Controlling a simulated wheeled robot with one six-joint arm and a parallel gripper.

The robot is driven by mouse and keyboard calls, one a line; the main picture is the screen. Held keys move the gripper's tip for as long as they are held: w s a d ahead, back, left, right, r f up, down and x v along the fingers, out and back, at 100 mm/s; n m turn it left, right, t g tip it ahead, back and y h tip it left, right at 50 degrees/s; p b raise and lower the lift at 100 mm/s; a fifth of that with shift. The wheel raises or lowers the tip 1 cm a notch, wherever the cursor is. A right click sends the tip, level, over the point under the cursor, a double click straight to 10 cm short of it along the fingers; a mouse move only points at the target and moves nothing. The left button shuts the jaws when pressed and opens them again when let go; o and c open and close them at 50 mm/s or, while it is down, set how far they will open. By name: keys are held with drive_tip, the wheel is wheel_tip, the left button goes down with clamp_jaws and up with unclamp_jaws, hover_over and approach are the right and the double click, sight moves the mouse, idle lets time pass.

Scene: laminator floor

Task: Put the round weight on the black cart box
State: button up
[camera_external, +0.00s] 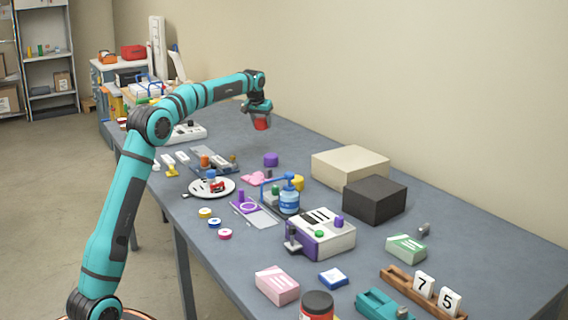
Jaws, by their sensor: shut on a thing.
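My gripper (259,113) hangs from the outstretched arm over the far part of the table, pointing down. It is shut on a small red round piece (261,124), which looks like the round weight. The piece is held above the tabletop, and the jaws hide its upper part. The black box (374,206) stands on the table at right of centre, well to the right of my gripper and nearer the camera. Its top looks flat and bare.
A larger beige box (349,165) stands just behind the black box. A purple round block (271,160), a blue pump bottle (289,197), a white plate (229,190) and a white-and-purple machine (321,234) stand between. The wall runs along the table's far side.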

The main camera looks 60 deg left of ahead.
drive_tip(key=w+d+r+m, duration=0.1)
drive_tip(key=w+d, duration=0.2)
drive_tip(key=d, duration=0.4)
drive_tip(key=w+d+r+m, duration=0.1)
drive_tip(key=w+d, duration=0.1)
drive_tip(key=d, duration=0.6)
wheel_tip(320, 180, up, 6)
drive_tip(key=m+t+h, duration=0.1)
drive_tip(key=m+h, duration=0.2)
drive_tip(key=m, duration=0.2)
hover_over(379, 185)
drive_tip(key=s, duration=0.1)
drive_tip(key=shift+s+f, duration=0.2)
drive_tip(key=shift+f, duration=4.65)
drive_tip(key=shift+f, duration=0.15)
drive_tip(key=o, duration=1.2)
